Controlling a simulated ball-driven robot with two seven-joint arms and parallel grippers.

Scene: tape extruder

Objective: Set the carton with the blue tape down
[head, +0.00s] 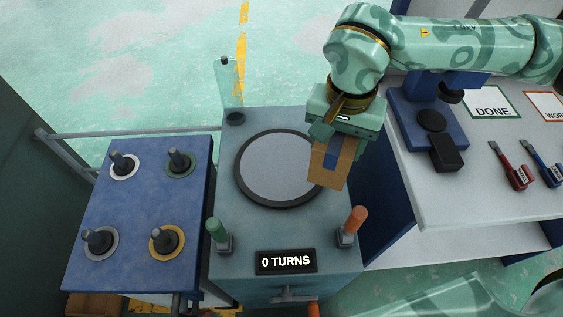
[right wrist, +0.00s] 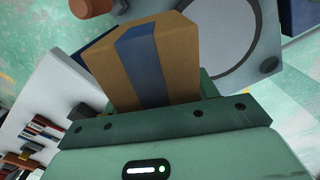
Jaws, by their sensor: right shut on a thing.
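A brown carton (head: 340,166) with a strip of blue tape is held in my right gripper (head: 332,140). The carton hangs at the right edge of the round grey turntable (head: 272,168), tilted in the head view; I cannot tell how far above the surface it is. In the right wrist view the carton (right wrist: 177,65) fills the upper middle, with the blue tape running down its face. The gripper's jaw body (right wrist: 165,120) hides the carton's near end. My left gripper is not in view.
A green lever (head: 216,230) and an orange lever (head: 354,220) flank a "0 TURNS" display (head: 286,262). A blue table (head: 140,215) with several black knobs stands left. At right, a white bench (head: 455,195) bears a "DONE" sign (head: 492,103) and red and blue tools.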

